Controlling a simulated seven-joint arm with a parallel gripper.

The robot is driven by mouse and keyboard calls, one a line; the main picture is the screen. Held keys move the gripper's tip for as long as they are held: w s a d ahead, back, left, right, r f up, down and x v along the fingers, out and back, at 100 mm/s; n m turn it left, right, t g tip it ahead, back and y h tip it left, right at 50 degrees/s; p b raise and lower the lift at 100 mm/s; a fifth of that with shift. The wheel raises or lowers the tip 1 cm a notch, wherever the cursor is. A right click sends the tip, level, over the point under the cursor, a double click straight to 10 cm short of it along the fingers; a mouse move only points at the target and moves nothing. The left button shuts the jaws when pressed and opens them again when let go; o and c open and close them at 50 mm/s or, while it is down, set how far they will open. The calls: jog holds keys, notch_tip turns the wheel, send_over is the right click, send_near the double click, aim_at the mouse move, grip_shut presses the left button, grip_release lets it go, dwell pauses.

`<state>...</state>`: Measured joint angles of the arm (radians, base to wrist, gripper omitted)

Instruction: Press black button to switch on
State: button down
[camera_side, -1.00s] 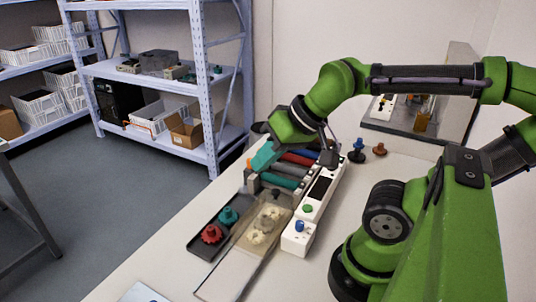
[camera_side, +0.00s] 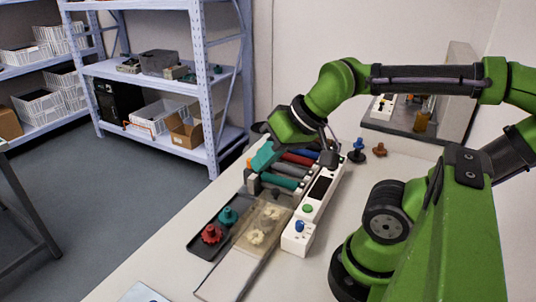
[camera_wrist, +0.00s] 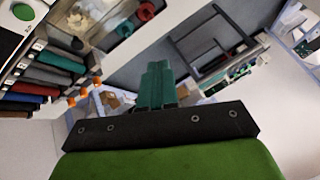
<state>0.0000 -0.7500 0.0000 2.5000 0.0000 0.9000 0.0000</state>
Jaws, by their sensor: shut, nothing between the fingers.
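The white control panel (camera_side: 316,196) of the printer lies on the table, with a dark screen (camera_side: 321,187) and a green button (camera_side: 308,208). A black part (camera_side: 329,158) sits at the panel's far end; I cannot tell whether it is the black button. In the wrist view, part of the panel and the green button (camera_wrist: 23,12) show at the top left corner. My gripper (camera_side: 258,164), with teal fingers, is shut and empty. It hangs left of the panel, near the far end of the coloured cartridges. Its fingers (camera_wrist: 158,72) are together in the wrist view.
Several coloured cartridges (camera_side: 281,181) lie in a row left of the panel. A black tray (camera_side: 199,243) holds a red and a teal piece. A small white box (camera_side: 297,238) carries a blue knob. Blue and brown pieces (camera_side: 379,149) stand behind the panel.

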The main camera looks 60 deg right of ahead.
jog(key=w+d+f+m+g, duration=0.1)
jog(key=d+f+m+g, duration=0.25)
jog(key=d, duration=0.65)
jog(key=w+d+f+m+g, duration=0.1)
jog(key=d+f+m+g, duration=0.15)
jog(key=d+m, duration=0.45)
jog(key=s+d+m+g+y, duration=0.1)
jog(key=s+d+m+y, duration=0.2)
jog(key=d+m, duration=0.2)
jog(key=s+d+f+m+g+y, duration=0.1)
jog(key=s+d+m+y, duration=0.3)
jog(key=d, duration=0.7)
jog(key=shift+d+f+m, duration=0.2)
jog(key=shift+d+m, duration=0.2)
jog(key=shift+m, duration=0.75)
jog(key=shift+f, duration=0.1)
jog(key=shift+f, duration=4.35)
